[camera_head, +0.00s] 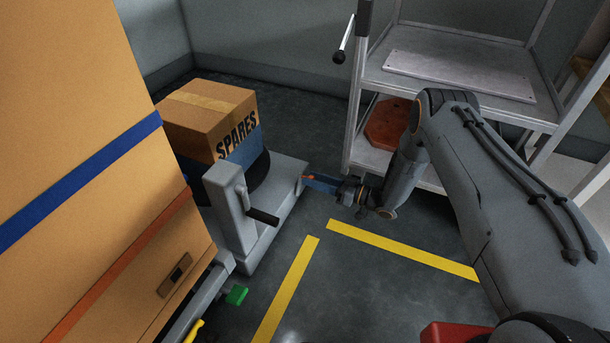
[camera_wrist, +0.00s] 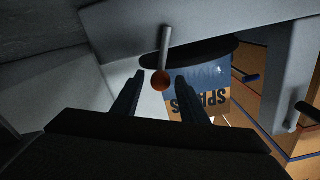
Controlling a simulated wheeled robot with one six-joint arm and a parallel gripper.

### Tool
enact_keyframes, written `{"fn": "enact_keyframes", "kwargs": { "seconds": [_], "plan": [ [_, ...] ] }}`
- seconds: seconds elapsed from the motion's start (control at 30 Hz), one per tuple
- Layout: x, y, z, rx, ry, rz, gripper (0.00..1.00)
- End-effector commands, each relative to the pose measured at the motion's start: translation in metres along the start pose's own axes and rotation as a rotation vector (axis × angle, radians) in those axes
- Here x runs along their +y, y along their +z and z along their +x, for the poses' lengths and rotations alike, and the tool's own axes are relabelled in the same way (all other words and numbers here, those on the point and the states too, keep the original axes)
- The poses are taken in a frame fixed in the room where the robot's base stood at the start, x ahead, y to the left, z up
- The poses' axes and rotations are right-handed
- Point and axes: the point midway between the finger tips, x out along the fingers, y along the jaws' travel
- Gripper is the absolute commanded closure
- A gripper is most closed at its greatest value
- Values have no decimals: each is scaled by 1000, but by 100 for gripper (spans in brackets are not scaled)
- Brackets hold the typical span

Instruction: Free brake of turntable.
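The turntable is a dark disc (camera_head: 262,174) on a grey base (camera_head: 285,190), under a cardboard box marked SPARES (camera_head: 205,120). In the wrist view the disc (camera_wrist: 205,52) shows upside down. The knob also shows small in the head view (camera_head: 308,177). My gripper (camera_head: 312,183) is at the base's right side. In the wrist view its two fingers (camera_wrist: 160,84) are apart, with the knob between the tips. No clear contact shows.
A grey post with a black crank handle (camera_head: 262,215) stands in front of the turntable. A tall strapped carton (camera_head: 90,170) fills the left, with a green knob (camera_head: 237,295) below. A metal shelf cart (camera_head: 450,75) stands behind my arm. Yellow-lined floor in front is clear.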

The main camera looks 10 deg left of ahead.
Motion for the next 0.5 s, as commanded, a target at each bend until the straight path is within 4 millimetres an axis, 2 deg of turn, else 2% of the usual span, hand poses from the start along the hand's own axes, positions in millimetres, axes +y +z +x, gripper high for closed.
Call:
{"fn": "enact_keyframes", "kwargs": {
  "seconds": [0.1, 0.2, 0.5],
  "plan": [
    [-1, -1, -18, 1, 2, 1, 60],
    [-1, 0, -26, 0, 0, 1, 60],
    [0, 1, -30, 0, -1, 1, 60]
  ]
}}
